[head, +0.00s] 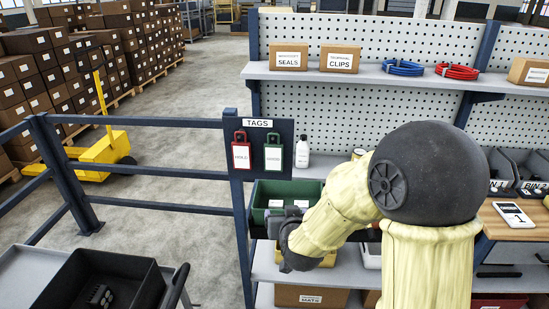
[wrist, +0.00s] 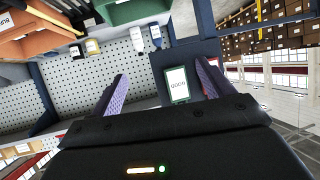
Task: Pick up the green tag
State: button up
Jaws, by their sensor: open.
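The green tag (head: 273,157) hangs on the right of the dark tag board (head: 258,124) in the head view, with a white label on its face. The red tag (head: 241,155) hangs to its left. In the wrist view, which is turned over, the green tag (wrist: 177,85) shows between the two purple-grey fingers, nearer the right one. My gripper (wrist: 163,70) is open and empty, with the tag apart from the fingers. In the head view my arm hangs over the shelf, its end below the board; the fingertips are hard to make out there.
A dark green bin (head: 266,196) stands on the shelf below the tags. A white bottle (head: 302,152) stands right of the board. A blue rail fence (head: 160,122) runs left from the board's post. A black crate (head: 85,280) is at the front left.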

jog(key=w+a+r+m+t+h, duration=0.1)
jog(key=a+r+t+h, duration=0.1)
jog(key=a+t, duration=0.3)
jog(key=shift+w+a+r+m+t+h, duration=0.3)
jog(key=shift+r+m+h, duration=0.1)
jog(key=shift+r, duration=0.5)
jog(key=p, duration=0.6)
send_near(273, 159)
jog(key=w, duration=0.4)
jog(key=shift+d+f, duration=0.15)
jog(key=shift+w, duration=0.1)
